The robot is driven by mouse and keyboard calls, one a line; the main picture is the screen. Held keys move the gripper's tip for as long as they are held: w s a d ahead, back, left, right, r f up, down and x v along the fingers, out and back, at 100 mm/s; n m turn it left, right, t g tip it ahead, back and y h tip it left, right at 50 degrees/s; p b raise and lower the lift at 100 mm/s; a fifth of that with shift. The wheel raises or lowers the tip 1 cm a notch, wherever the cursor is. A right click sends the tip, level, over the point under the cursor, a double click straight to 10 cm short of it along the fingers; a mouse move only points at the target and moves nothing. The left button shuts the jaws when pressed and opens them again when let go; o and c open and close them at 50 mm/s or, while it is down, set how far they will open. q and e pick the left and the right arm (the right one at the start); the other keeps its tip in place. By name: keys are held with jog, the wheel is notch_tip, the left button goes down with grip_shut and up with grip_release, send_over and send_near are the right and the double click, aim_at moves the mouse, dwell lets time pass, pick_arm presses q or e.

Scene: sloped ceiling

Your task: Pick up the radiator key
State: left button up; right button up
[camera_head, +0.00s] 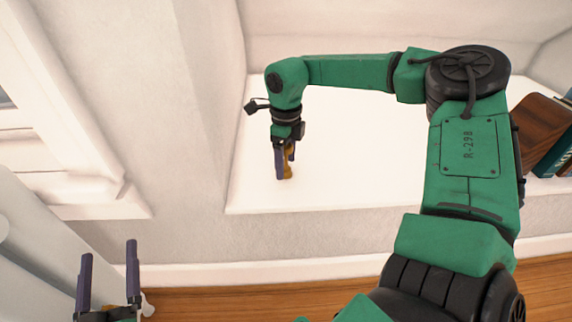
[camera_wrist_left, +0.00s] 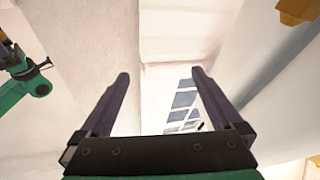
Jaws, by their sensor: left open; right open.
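A small brass-brown object (camera_head: 288,172), which looks like the radiator key, stands on the white ledge near its front left corner. My right gripper (camera_head: 284,168) points down at it, open, with its dark purple fingers on either side of the object. I cannot tell whether they touch it. My left gripper (camera_head: 109,250) is open and empty at the lower left, away from the ledge. Its two fingers also show apart in the left wrist view (camera_wrist_left: 160,74), with nothing between them.
The white ledge (camera_head: 350,170) is otherwise clear around the right gripper. A brown wooden piece (camera_head: 538,125) and a green book (camera_head: 556,152) stand at its right end. A window frame (camera_head: 75,150) is at the left. Wooden floor (camera_head: 250,303) lies below.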

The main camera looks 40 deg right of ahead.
jog(key=shift+f, duration=0.1)
grip_shut()
pick_arm(q)
jog(key=shift+w+r+t, duration=0.15)
jog(key=shift+r+t, duration=0.15)
jog(key=shift+r, duration=0.3)
